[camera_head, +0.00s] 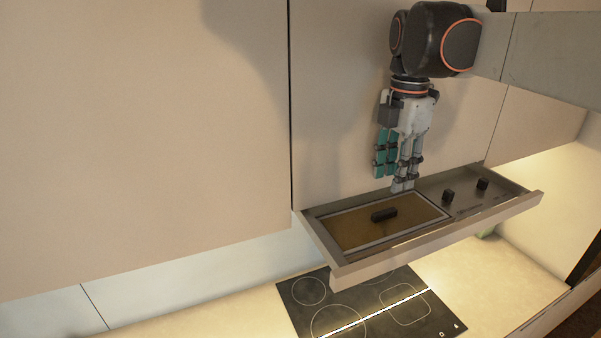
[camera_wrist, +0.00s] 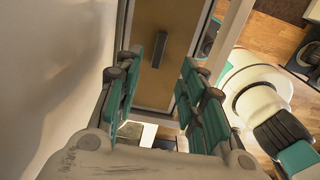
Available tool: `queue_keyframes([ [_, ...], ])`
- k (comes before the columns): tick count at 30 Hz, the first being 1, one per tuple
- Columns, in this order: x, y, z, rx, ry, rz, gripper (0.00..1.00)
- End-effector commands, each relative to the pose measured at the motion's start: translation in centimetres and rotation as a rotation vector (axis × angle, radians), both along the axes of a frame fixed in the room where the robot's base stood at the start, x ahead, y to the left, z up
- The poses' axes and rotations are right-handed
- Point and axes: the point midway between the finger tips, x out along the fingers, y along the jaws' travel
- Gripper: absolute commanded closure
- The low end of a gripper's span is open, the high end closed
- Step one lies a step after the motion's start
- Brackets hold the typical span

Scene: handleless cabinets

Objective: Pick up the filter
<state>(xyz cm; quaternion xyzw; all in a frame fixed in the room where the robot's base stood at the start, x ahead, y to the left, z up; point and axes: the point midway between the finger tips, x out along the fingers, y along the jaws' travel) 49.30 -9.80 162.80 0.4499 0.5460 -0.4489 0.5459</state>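The filter (camera_head: 346,231) is a flat brown panel with a pale metal frame and a small black handle (camera_head: 383,214) in its middle. It lies in the left part of the pulled-out hood drawer (camera_head: 435,235). My gripper (camera_head: 393,180) points down above the filter's back edge, apart from the handle. In the wrist view my gripper (camera_wrist: 160,68) has its teal fingers spread with nothing between them. The filter (camera_wrist: 180,52) shows beyond the fingertips, with its handle (camera_wrist: 160,49) between and ahead of them.
Two small black knobs (camera_head: 448,196) (camera_head: 482,184) stand in the drawer's right part. A black cooktop (camera_head: 365,305) lies on the counter below. Tall flat cabinet fronts (camera_head: 150,130) rise behind and left of the drawer. Open air surrounds the drawer's front.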

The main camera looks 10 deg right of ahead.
Motion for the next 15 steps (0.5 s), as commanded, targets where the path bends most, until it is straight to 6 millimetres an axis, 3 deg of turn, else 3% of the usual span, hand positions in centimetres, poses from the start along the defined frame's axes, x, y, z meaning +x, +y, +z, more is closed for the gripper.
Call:
queue_keyframes([
  [6,-0.1,0.1,-3.0,0.000,0.000,0.000,0.63],
  [15,0.0,0.1,-4.9,0.000,0.000,0.000,0.63],
])
